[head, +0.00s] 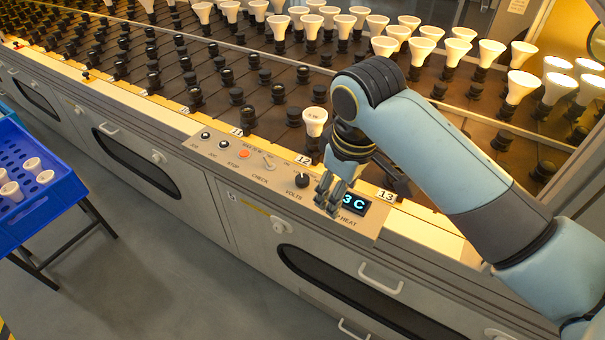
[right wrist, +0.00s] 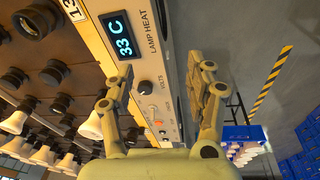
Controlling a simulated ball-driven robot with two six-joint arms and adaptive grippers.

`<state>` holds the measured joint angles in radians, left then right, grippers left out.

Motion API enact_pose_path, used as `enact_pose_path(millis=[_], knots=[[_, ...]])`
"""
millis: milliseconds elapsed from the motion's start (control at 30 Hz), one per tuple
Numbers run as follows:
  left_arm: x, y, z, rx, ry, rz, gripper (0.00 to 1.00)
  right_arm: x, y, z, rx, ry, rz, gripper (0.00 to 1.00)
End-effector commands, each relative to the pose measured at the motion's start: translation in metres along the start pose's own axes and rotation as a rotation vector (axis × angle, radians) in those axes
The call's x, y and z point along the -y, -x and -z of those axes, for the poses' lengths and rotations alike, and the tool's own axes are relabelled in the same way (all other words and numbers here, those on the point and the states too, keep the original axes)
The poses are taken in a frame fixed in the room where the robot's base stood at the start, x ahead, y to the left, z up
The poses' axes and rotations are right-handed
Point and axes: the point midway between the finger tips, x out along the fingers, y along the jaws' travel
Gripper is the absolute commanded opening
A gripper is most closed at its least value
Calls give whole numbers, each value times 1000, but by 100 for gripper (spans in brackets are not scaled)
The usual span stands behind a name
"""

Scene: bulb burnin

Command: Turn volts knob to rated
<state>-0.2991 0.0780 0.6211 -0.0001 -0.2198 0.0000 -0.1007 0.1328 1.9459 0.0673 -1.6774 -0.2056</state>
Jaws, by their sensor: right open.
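The black round VOLTS knob (head: 298,179) sits on the grey control panel (head: 225,160) on the bench front, between the CHECK toggle (head: 268,160) and the lit display (head: 356,203). My right gripper (head: 329,196) is just right of the knob, over the panel, apart from it in the picture. In the right wrist view the right gripper (right wrist: 155,80) is open and empty, and the dark knob (right wrist: 145,88) shows between its fingers. I cannot make out the knob's pointer setting. The display reads 33 C in that view. My left gripper is not in view.
Rows of black sockets (head: 236,96) and white bulbs (head: 314,120) stand behind the panel, one bulb close to my right wrist. Drawer handles (head: 381,278) stick out below. A blue crate (head: 40,185) with bulbs stands at left. The floor between is clear.

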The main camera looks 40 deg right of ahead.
Motion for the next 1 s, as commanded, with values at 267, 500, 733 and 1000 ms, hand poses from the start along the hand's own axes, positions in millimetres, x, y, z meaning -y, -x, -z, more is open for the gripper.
enact_pose_path(millis=[267, 500, 733, 1000], knots=[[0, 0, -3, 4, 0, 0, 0, -35, -10, 92, 87, 99, 63, 55], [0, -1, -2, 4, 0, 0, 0, -48, -6, 126, 129, 148, 107, 55], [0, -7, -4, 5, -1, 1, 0, -45, -40, 122, 133, 150, 109, 55], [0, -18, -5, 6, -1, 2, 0, -40, -91, 115, 131, 150, 108, 55]])
